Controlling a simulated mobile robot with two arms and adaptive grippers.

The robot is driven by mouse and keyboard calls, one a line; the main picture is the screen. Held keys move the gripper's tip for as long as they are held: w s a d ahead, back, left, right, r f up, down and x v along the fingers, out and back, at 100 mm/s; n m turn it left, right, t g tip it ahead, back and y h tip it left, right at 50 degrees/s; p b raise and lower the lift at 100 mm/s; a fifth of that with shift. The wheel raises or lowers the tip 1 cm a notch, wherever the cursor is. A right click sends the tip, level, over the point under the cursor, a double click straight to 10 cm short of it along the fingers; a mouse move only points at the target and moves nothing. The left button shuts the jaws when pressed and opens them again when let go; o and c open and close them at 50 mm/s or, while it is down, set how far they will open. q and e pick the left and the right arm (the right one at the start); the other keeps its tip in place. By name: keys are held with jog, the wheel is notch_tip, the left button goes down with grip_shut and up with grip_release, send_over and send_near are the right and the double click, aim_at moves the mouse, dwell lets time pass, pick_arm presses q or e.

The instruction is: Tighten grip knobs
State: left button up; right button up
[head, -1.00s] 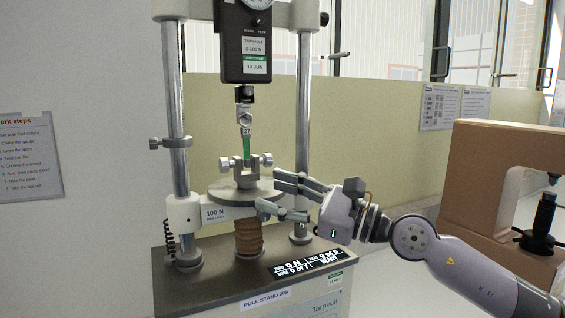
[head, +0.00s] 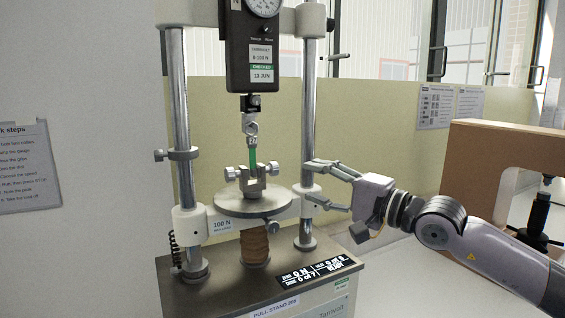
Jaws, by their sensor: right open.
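The pull stand's lower grip (head: 253,184) is a grey metal block on a round plate (head: 232,209). It has a left knob (head: 230,173) and a right knob (head: 274,169) on its sides. A green strip (head: 253,157) runs from the grip up to a hook below the black gauge (head: 251,60). My right gripper (head: 310,182) is open and empty, to the right of the grip and plate, apart from both knobs. Its two fingers point left, near the right column. My left gripper is not in view.
Two steel columns (head: 307,110) flank the grip. A collar with a small clamp knob (head: 160,155) sits on the left column. A small display (head: 318,271) lies on the base. A brown machine (head: 490,140) stands at right. The white bench between them is clear.

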aim_at(278, 170)
jog(key=p+x, duration=0.3)
jog(key=x, duration=0.6)
jog(key=shift+w+a, duration=0.1)
jog(key=shift+a, duration=0.05)
jog(key=shift+c, duration=0.2)
grip_shut()
